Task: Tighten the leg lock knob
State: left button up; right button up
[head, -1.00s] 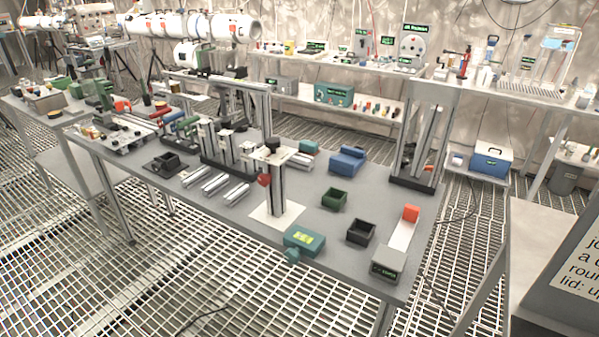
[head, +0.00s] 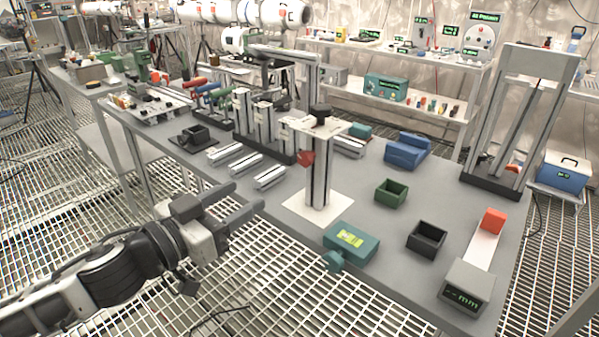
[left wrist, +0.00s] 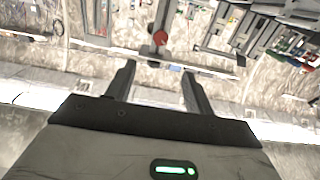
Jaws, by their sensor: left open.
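A red knob (head: 306,158) sits on the left side of an upright grey metal leg (head: 320,180), below a black cap (head: 320,111) and a pale top plate. The leg stands on a white square base (head: 300,203) on the bench. The red knob also shows in the left wrist view (left wrist: 160,38), beyond my fingers. My left gripper (head: 248,195) is open and empty, in front of the bench's front edge, left of the knob and apart from it. Its two fingers also show in the left wrist view (left wrist: 159,70). My right gripper is not in view.
A teal box with a yellow-green window (head: 352,240) lies at the bench's front edge near the leg. Green (head: 391,192) and black (head: 427,238) open boxes stand to its right. Metal rails (head: 244,164) lie left of the leg. Bare grey bench (head: 385,280) shows at the front.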

aim_at(303, 159)
pick_arm(q)
jog(key=p+x, duration=0.1)
jog(key=x, duration=1.4)
jog(key=shift+w+d, duration=0.2)
jog(key=shift+w, duration=0.1)
jog(key=shift+c, duration=0.3)
jog(key=c, duration=0.9)
